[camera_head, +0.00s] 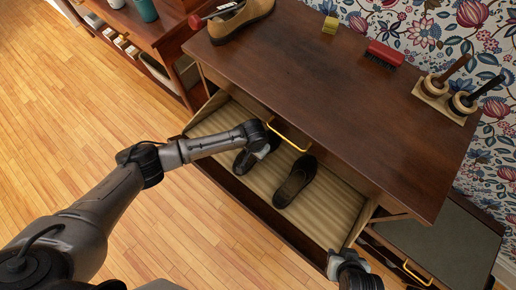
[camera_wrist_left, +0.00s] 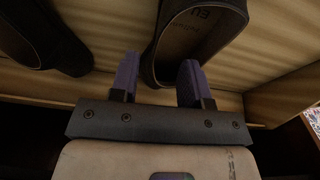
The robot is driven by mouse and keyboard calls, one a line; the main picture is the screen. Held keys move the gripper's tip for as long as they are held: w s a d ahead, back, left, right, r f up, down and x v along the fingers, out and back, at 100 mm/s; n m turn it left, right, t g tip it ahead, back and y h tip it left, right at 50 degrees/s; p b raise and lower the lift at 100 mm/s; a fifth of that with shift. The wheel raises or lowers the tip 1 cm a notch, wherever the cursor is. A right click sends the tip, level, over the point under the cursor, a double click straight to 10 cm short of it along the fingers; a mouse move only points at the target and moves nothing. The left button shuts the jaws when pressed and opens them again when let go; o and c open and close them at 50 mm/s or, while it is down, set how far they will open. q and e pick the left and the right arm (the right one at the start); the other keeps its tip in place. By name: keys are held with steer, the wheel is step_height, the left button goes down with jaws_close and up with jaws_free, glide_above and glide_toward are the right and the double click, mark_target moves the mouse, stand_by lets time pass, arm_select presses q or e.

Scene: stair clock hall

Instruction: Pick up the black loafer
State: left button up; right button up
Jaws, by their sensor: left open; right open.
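Two black shoes lie in the open drawer (camera_head: 225,125). The left black loafer (camera_head: 245,162) is partly hidden by my left gripper (camera_head: 265,141); the right black loafer (camera_head: 295,182) lies clear. In the left wrist view, the near loafer's heel opening (camera_wrist_left: 195,40) is just ahead of my left gripper (camera_wrist_left: 157,82), its heel edge reaching between the two spread purple fingers. Whether they touch it I cannot tell. The other loafer (camera_wrist_left: 40,38) shows at the left there. My right gripper (camera_head: 338,262) is open and empty by the drawer's right front corner.
The dark wooden top (camera_head: 330,90) overhangs the drawer, with a yellow handle (camera_head: 290,138). Wooden floor (camera_head: 70,110) is clear at left.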

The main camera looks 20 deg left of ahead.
arm_select(q)
steer(key=f+b, duration=0.1)
steer(key=f, duration=0.1)
steer(key=f+b, duration=0.1)
steer(key=f, duration=0.2)
steer(key=shift+s, duration=0.2)
steer(key=shift+r, duration=0.1)
steer(key=shift+c, duration=0.3)
jaws_close()
